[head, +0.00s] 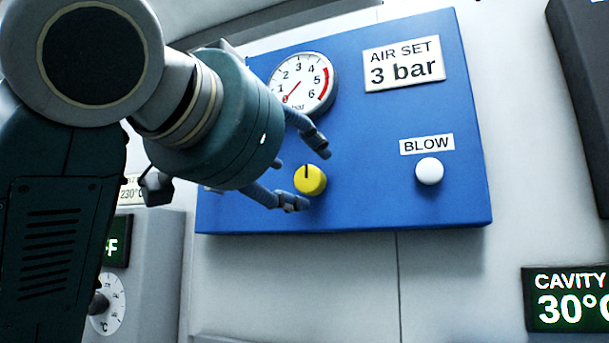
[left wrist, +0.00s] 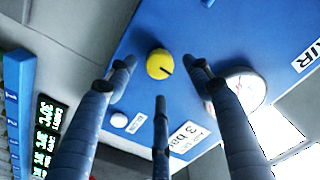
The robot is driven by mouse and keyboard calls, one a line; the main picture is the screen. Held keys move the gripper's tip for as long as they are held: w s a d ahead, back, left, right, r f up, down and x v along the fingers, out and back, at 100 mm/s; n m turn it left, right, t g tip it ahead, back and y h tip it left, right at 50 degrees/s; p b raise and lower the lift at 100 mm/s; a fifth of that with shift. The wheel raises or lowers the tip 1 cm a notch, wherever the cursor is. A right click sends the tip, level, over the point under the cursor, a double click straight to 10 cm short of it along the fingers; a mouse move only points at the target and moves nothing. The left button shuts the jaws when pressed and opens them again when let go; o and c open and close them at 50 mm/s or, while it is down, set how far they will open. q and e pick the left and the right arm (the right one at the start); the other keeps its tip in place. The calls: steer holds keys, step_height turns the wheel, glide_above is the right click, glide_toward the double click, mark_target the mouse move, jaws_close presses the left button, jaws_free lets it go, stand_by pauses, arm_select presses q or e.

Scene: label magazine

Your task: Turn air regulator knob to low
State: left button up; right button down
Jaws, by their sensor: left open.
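The yellow air regulator knob (head: 311,180) sits on a blue panel (head: 375,200), below a round gauge (head: 322,68). Its black mark points up in the head view. The gauge's red needle lies near the low end of the scale. My left gripper (head: 307,174) is open, with fingertips above and below the knob in the head view. In the left wrist view the knob (left wrist: 159,62) shows between the spread fingers (left wrist: 160,78), apparently untouched. Contact is hard to judge. My right gripper is not in view.
A sign (head: 404,64) reads "AIR SET 3 bar". A white button (head: 429,171) under a "BLOW" label is to the right of the knob. A "CAVITY" display (head: 570,298) is at lower right. A dial (head: 110,303) is at lower left.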

arm_select(q)
steer(key=v, duration=0.8)
stand_by(0.4)
